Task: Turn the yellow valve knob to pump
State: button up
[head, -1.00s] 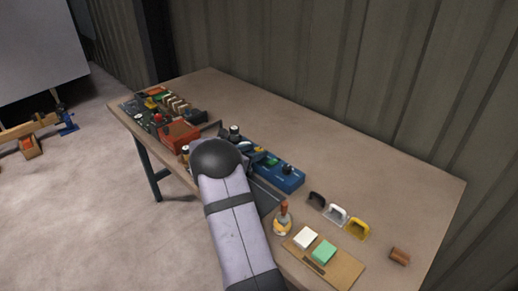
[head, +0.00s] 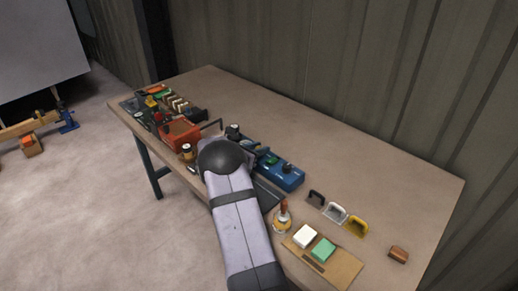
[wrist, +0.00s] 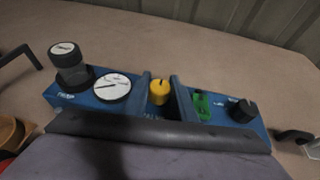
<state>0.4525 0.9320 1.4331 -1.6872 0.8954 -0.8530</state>
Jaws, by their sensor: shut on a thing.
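The yellow valve knob (wrist: 158,92) sits near the middle of a blue panel (wrist: 215,122) in the wrist view. A dark pointer mark on it points toward the panel's far edge. In the head view the blue panel (head: 284,181) shows beside my arm, which hides the knob.
An orange-red box (head: 180,133) stands left of my arm. The back of the table (head: 330,145) is clear.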

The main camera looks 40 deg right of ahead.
jog(key=shift+m+g, duration=0.7)
jog(key=shift+g, duration=0.1)
jog(key=o, duration=1)
jog(key=shift+o, duration=0.2)
jog(key=shift+a, duration=0.1)
jog(key=shift+b+v, duration=0.85)
jog(key=shift+v, duration=2.75)
